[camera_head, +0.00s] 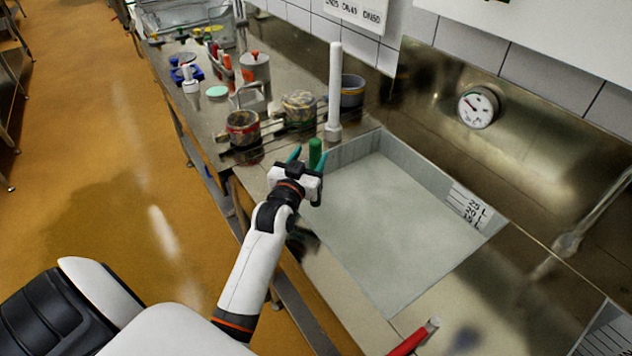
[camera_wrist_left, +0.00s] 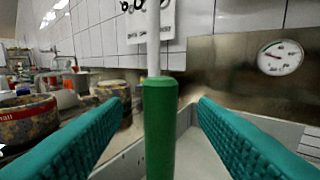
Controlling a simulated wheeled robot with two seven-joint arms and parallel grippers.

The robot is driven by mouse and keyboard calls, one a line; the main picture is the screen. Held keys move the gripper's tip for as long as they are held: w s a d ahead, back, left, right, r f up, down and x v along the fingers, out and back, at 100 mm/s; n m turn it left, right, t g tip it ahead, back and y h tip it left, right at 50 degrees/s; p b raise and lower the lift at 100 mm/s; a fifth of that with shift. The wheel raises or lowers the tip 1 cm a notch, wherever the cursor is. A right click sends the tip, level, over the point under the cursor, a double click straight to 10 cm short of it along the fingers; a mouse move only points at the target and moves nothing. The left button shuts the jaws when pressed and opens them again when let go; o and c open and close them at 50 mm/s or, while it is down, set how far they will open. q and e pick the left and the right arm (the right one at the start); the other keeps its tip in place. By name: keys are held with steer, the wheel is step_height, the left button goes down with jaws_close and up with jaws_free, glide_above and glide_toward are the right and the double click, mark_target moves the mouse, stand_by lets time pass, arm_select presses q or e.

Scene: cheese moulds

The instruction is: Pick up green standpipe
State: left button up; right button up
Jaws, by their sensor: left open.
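The green standpipe (camera_head: 315,152) stands upright near the left corner of the grey basin in the head view. It also shows large in the left wrist view (camera_wrist_left: 160,130), upright between the two teal fingers. My left gripper (camera_head: 307,158) is open, with a finger on each side of the standpipe. In the left wrist view gaps show between the pipe and both fingers (camera_wrist_left: 160,125), so they look apart from it. The pipe's lower part is hidden by the gripper in the head view. My right gripper is not in view.
A tall white pipe (camera_head: 334,90) stands just behind the green one. The basin (camera_head: 345,152) holds pale liquid. Pots (camera_head: 242,128) and a jar (camera_head: 299,106) stand to the left on the steel counter. A gauge (camera_head: 478,107) is on the back wall. A red-handled tool (camera_head: 413,338) lies in front.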

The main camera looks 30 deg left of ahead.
mark_target(318, 144)
arm_select(q)
steer(key=shift+x, duration=1.1)
steer(key=p+x, duration=0.1)
steer(key=x, duration=0.2)
steer(key=shift+w+f, duration=0.2)
steer(key=shift+w, duration=0.05)
steer(key=shift+w+a+f, duration=0.1)
steer(key=shift+w+a, duration=0.05)
steer(key=shift+w, duration=0.25)
steer(key=shift+s, duration=0.1)
jaws_close()
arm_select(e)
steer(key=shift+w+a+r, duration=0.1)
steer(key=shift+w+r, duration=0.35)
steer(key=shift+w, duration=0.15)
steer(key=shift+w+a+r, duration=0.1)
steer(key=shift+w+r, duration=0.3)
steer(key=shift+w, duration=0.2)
